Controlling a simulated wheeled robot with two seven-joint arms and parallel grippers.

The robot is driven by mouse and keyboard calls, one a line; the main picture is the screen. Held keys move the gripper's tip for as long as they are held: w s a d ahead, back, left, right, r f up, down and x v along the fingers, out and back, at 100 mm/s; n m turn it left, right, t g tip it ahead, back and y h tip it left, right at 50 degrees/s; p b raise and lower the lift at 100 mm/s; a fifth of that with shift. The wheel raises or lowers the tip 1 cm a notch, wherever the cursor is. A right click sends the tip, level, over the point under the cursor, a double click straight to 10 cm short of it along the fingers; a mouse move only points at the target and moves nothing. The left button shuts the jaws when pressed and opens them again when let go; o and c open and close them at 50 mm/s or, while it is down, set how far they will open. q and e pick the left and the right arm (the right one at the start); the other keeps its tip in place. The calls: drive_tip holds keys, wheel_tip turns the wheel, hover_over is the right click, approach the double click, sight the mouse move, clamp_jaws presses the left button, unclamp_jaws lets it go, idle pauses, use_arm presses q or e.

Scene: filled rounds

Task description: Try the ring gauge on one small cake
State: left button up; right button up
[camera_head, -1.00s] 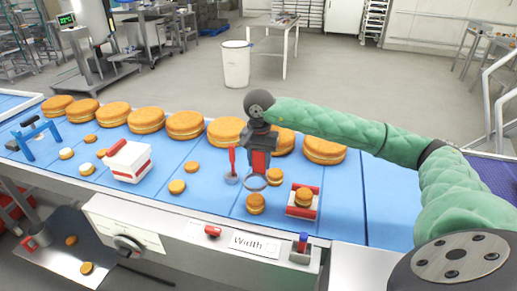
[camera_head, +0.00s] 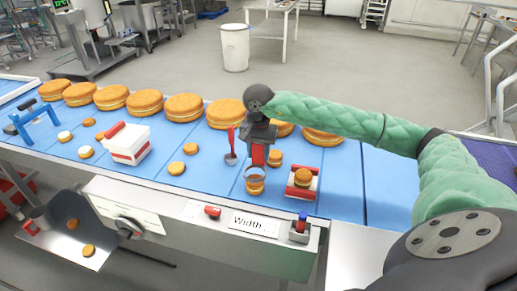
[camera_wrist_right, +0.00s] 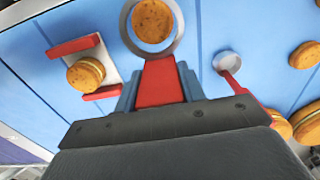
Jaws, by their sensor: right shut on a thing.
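My right gripper (camera_head: 259,146) is shut on the red handle of the ring gauge, pointing down over the blue belt. The ring gauge (camera_head: 257,171) has a thin grey ring at its end. The ring is at the top of one small cake (camera_head: 255,187), an orange-brown cake with a pale filling. In the right wrist view the ring (camera_wrist_right: 180,32) frames that cake (camera_wrist_right: 153,20), with a gap beside it. I cannot tell whether the ring is just above the cake or slightly down around it. My left gripper is not in view.
A small cake (camera_head: 302,176) sits in a red-sided holder (camera_head: 291,193) to the right. A red-handled ladle-like tool (camera_head: 231,158) stands left of the gauge. Large cakes (camera_head: 183,107) line the back. A red-and-white box (camera_head: 128,147) and several small cakes lie left.

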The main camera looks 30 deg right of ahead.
drive_tip(key=shift+f, duration=0.2)
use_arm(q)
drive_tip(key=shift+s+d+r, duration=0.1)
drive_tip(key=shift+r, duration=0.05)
use_arm(e)
drive_tip(key=shift+s, duration=0.1)
use_arm(q)
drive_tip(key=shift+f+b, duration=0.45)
drive_tip(key=shift+b, duration=0.05)
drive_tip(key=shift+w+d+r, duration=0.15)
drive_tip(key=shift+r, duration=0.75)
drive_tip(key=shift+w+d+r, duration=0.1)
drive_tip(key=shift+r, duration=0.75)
idle(1.0)
